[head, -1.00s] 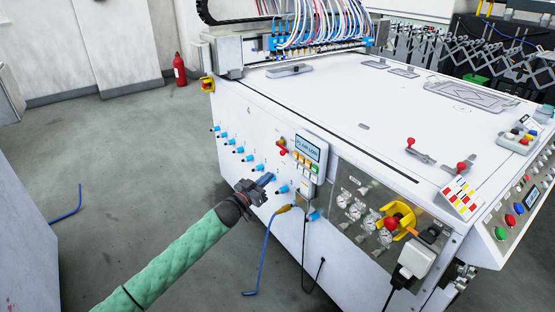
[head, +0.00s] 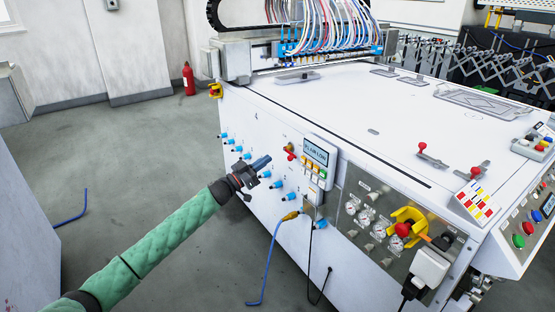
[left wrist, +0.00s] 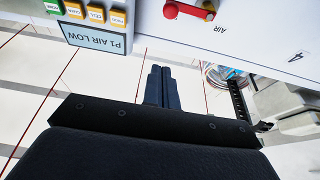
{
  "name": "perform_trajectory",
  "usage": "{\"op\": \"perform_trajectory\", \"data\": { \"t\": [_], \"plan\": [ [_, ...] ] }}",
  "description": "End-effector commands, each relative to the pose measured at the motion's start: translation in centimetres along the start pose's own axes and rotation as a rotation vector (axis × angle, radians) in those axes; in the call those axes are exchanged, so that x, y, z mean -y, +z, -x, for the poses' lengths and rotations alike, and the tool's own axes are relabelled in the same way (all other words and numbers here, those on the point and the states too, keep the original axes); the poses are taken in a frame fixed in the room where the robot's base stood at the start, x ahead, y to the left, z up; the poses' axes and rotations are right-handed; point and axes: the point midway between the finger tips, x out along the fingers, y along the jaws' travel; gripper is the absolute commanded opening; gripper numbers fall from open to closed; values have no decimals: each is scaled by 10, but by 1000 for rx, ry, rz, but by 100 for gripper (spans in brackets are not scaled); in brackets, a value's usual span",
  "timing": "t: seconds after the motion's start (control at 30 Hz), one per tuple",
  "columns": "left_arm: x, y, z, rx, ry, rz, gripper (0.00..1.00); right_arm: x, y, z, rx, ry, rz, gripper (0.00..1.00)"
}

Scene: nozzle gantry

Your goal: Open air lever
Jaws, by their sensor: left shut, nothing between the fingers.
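The air lever (head: 289,152) is a small red lever on the white front panel of the machine, just left of the display in the head view. The left wrist view shows its red handle (left wrist: 189,9) at the top edge, beside the label AIR. The handle lies nearly parallel to the panel there, partly cut off by the picture edge. My left gripper (head: 266,160) is shut and empty, left of the lever and slightly below it in the head view. Its closed fingers also show in the left wrist view (left wrist: 160,75), apart from the lever. My right gripper is not in view.
A display (head: 316,151) reading P1 AIR LOW, with coloured buttons under it, is right of the lever. A row of blue fittings (head: 277,183) slopes along the panel below. A blue hose (head: 268,262) hangs from a brass connector. Gauges (head: 361,220) and a yellow-red switch (head: 403,229) are farther right.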

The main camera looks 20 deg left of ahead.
Motion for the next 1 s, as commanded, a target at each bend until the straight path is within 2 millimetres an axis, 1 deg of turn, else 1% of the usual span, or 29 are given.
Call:
{"op": "perform_trajectory", "data": {
  "t": [0.17, 0.4, 0.7, 0.73, 0.8, 0.9, 1.0],
  "plan": [
    [1, -1, -20, -2, -1, 0, 0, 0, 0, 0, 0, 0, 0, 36],
    [0, -1, -58, -3, 0, 0, 0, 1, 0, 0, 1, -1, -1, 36],
    [0, -1, -100, -2, -1, 1, 0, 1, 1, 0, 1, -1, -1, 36],
    [0, 8, -95, 1, -2, 3, 0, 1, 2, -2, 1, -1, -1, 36],
    [0, 16, -92, 1, -1, 2, 0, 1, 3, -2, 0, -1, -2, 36],
    [0, 25, -88, 1, -2, 3, 0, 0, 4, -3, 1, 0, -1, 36],
    [0, 32, -86, 0, -1, 2, 0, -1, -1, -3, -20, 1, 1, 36]
  ]
}}
